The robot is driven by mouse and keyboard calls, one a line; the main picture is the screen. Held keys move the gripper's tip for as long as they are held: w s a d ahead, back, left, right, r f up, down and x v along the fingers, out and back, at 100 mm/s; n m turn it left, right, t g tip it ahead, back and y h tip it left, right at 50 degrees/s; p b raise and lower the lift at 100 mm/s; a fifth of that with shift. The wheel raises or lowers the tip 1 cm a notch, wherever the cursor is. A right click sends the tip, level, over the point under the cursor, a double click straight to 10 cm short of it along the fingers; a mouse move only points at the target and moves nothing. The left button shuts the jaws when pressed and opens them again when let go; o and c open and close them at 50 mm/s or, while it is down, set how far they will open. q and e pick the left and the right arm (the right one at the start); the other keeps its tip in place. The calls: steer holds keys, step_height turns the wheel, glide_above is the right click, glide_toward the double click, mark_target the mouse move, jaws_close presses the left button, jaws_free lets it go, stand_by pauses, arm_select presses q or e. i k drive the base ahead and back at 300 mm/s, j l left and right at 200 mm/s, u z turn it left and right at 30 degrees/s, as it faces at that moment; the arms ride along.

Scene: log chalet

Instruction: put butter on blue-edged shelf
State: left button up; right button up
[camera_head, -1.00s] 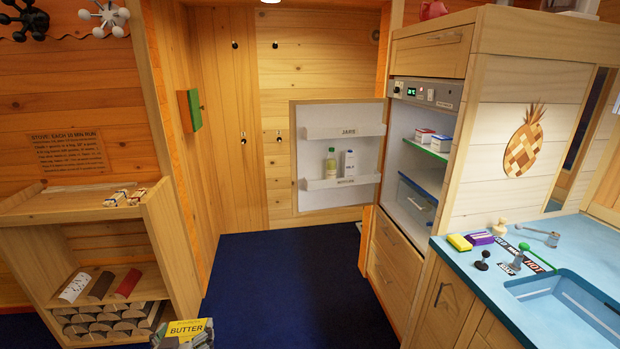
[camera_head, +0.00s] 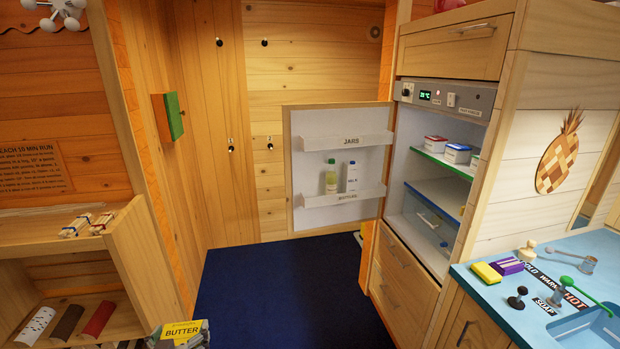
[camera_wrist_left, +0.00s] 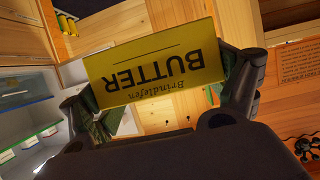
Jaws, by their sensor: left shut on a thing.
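The yellow butter (camera_head: 182,331) shows at the bottom of the head view, held by my left gripper (camera_head: 178,340). In the left wrist view the butter (camera_wrist_left: 160,68) sits between the two fingers of my left gripper (camera_wrist_left: 165,85), its label upside down. The open fridge stands at the right of the head view. Its blue-edged shelf (camera_head: 437,199) is below the green-edged shelf (camera_head: 445,166), and its visible part looks bare. The butter is well apart from the fridge, nearer to me. My right gripper is not in view.
The fridge door (camera_head: 340,206) is swung open to the left, with bottles in its lower rack. Several tubs (camera_head: 457,152) stand on the green-edged shelf. A counter (camera_head: 510,290) with a sink is at right, a wooden rack (camera_head: 125,250) at left. The blue floor between is clear.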

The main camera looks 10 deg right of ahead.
mark_target(456, 200)
steer(key=i+j+z, duration=0.1)
steer(key=i+z, duration=0.15)
steer(key=i, duration=0.45)
steer(key=i+z, duration=0.35)
steer(key=i+j+z, duration=0.1)
steer(key=i+z, duration=0.45)
steer(key=z, duration=0.15)
steer(key=i+z, duration=0.2)
steer(key=z, duration=0.2)
steer(key=i+z, duration=0.4)
steer(key=i+l+u, duration=0.15)
steer(key=i, duration=0.15)
steer(key=i+l+u, duration=0.1)
steer(key=i, duration=0.2)
